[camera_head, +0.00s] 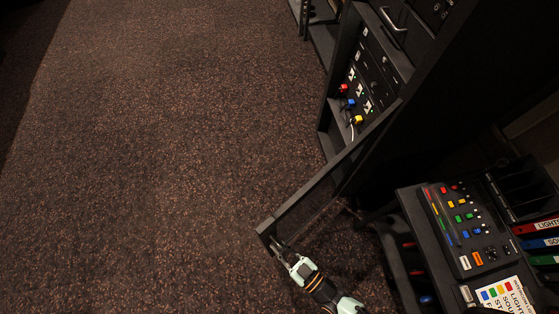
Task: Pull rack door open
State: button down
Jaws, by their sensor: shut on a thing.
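The rack door (318,192) is a dark framed panel. It stands swung out from the dark rack, and its free end reaches toward the lower middle of the view. The rack's inside shows beside it, with a panel of sockets (366,86) and red, blue and yellow plugs. My gripper (277,246) is at the door's free end, shut on the door there. Whether it holds a handle or the edge itself is too small to tell.
A mixing desk (464,232) with coloured buttons stands at the lower right, close to my arm. Labelled binders (540,243) and a printed sheet (505,296) are by it. Speckled carpet (150,150) to the left is clear.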

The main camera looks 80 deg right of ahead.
aim_at(270, 234)
jog(key=c, duration=1.2)
grip_release()
jog(key=shift+r, duration=0.1)
notch_tip(270, 234, up, 10)
jog(key=shift+f, duration=0.1)
